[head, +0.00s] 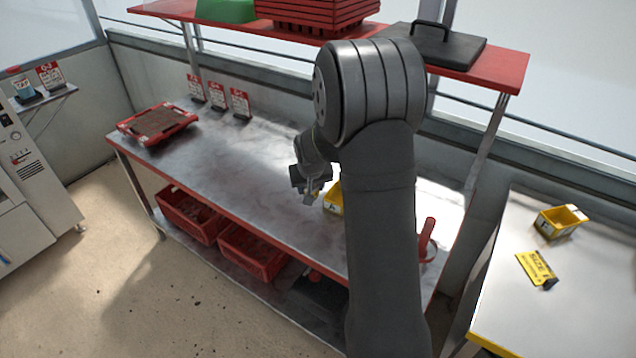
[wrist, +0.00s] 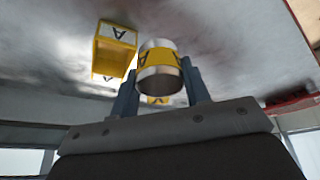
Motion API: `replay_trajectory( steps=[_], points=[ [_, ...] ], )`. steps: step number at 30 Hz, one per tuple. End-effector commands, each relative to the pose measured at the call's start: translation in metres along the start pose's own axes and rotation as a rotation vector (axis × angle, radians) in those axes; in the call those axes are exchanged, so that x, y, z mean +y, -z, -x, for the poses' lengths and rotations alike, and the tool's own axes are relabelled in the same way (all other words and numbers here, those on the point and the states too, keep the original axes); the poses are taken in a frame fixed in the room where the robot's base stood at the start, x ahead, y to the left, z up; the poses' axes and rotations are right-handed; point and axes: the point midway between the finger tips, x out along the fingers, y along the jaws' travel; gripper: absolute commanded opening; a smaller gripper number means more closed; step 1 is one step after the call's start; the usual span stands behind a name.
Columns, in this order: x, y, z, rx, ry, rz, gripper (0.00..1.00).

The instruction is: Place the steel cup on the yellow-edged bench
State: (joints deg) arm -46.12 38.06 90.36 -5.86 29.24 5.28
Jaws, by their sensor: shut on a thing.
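The steel cup (wrist: 159,81) has a yellow band with a dark letter. It shows in the wrist view between the two fingers of my gripper (wrist: 160,90), which is shut on it. In the head view my gripper (head: 311,190) is over the middle of the red-edged bench (head: 240,160); I cannot clearly make out the cup there. The yellow-edged bench (head: 500,315) stands at the right of the head view, apart from my gripper.
A yellow bin (wrist: 115,52) lies near the cup in the wrist view; it is partly hidden behind my arm in the head view (head: 333,204). The yellow-edged bench holds another yellow bin (head: 556,222) and a yellow sign (head: 536,267); its front part is clear. A red shelf (head: 500,75) hangs above.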

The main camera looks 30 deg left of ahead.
Motion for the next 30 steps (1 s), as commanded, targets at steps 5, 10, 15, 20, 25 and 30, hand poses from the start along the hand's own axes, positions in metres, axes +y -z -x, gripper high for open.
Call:
replay_trajectory(
  steps=[5, 10, 15, 20, 25, 30],
  points=[
    [0.005, -0.001, 0.004, 0.0, 0.0, 0.001, 0.2],
    [0.011, -0.002, 0.004, 0.0, -0.001, -0.003, 0.2],
    [0.051, -0.005, 0.004, -0.001, -0.007, -0.019, 0.2],
    [0.117, -0.016, 0.008, -0.001, -0.015, -0.038, 0.2],
    [0.186, -0.036, 0.015, -0.001, -0.021, -0.053, 0.2],
    [0.252, -0.063, 0.026, -0.001, -0.026, -0.066, 0.2]
  ],
)
